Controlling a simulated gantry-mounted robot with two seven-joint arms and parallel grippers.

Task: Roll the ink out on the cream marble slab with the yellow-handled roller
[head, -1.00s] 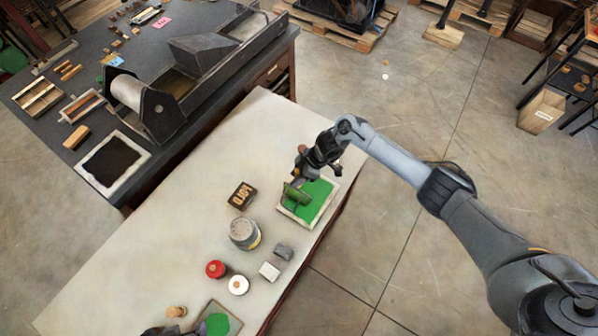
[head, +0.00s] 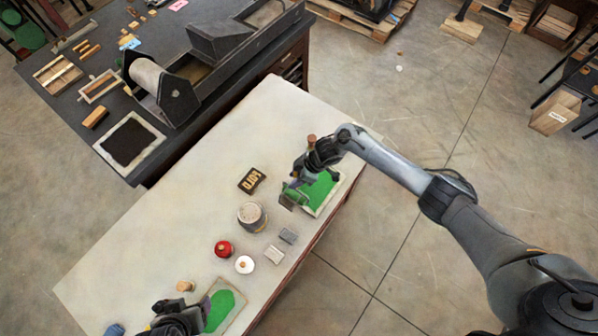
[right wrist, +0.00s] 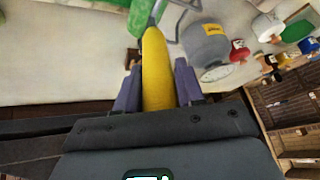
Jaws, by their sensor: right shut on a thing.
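My right gripper (head: 303,180) is shut on the yellow handle (right wrist: 156,70) of the roller, which lies between its two fingers in the right wrist view. The roller's green drum (head: 293,197) is at the left edge of a pale-rimmed slab (head: 338,193) spread with green ink (head: 318,190). I cannot tell if the drum touches the slab. The gripper and arm hide the slab's upper part. My left gripper (head: 182,322) is at the bottom of the head view, beside a second slab (head: 236,313) with a green patch (head: 219,309); its fingers are unclear.
A grey tin (head: 251,217), a red-topped pot (head: 223,249), a white-topped pot (head: 244,265), small blocks (head: 274,254) and a dark lettered block (head: 252,180) stand between the slabs. A press (head: 165,90) is on the dark table at upper left. The pale table's left side is clear.

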